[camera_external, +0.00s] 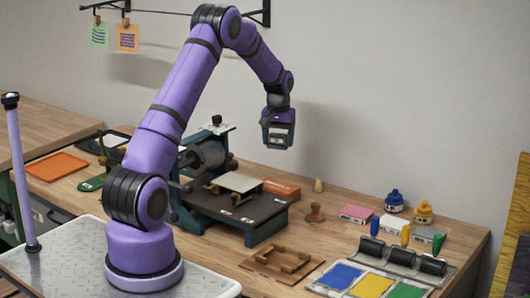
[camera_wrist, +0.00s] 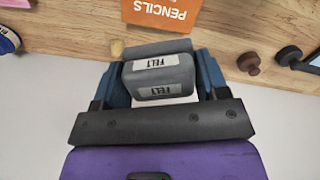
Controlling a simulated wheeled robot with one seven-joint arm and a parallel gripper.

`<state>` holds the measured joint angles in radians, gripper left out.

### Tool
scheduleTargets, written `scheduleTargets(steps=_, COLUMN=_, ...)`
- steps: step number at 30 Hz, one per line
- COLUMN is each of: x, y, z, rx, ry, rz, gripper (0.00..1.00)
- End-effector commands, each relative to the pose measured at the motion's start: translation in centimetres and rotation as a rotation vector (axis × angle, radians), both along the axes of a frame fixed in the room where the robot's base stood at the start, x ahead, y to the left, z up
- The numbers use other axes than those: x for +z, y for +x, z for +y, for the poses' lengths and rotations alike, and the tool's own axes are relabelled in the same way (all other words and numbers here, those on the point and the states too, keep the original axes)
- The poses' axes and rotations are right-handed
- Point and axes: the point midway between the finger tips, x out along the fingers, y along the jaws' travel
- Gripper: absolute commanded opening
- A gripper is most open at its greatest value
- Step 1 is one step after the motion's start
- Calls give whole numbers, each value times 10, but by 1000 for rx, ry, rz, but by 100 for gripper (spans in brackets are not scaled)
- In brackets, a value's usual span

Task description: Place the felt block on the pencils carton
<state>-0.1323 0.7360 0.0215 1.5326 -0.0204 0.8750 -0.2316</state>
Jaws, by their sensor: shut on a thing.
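My gripper (camera_external: 277,140) is high over the back of the workbench and points down. In the wrist view its blue fingers (camera_wrist: 160,78) are shut on the grey felt block (camera_wrist: 158,88), which bears white FELT labels. The pencils carton (camera_external: 283,188) is orange and lies on the bench behind the dark press bed, below my gripper. In the wrist view the carton (camera_wrist: 163,12) shows at the top edge with its PENCILS lettering upside down, apart from the block. Part of the carton is cut off there.
The press (camera_external: 208,157) with its dark bed (camera_external: 235,205) stands left of and in front of the carton. A small wooden peg (camera_external: 319,185) and a brown stamp (camera_external: 315,212) stand to its right. Ink bottles (camera_external: 394,200) and a pink box (camera_external: 356,214) are farther right.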

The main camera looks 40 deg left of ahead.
Motion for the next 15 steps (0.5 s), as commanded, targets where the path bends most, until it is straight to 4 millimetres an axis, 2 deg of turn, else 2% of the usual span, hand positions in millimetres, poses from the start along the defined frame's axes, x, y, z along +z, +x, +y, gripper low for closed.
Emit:
scheduleTargets(steps=3, x=-17, y=0, z=1, rx=1, ry=1, rz=0, gripper=43)
scheduleTargets(steps=11, x=-43, y=0, z=0, rx=0, ry=1, rz=0, gripper=43)
scheduleTargets(steps=15, x=-68, y=-1, z=0, rx=0, ry=0, rz=2, gripper=43)
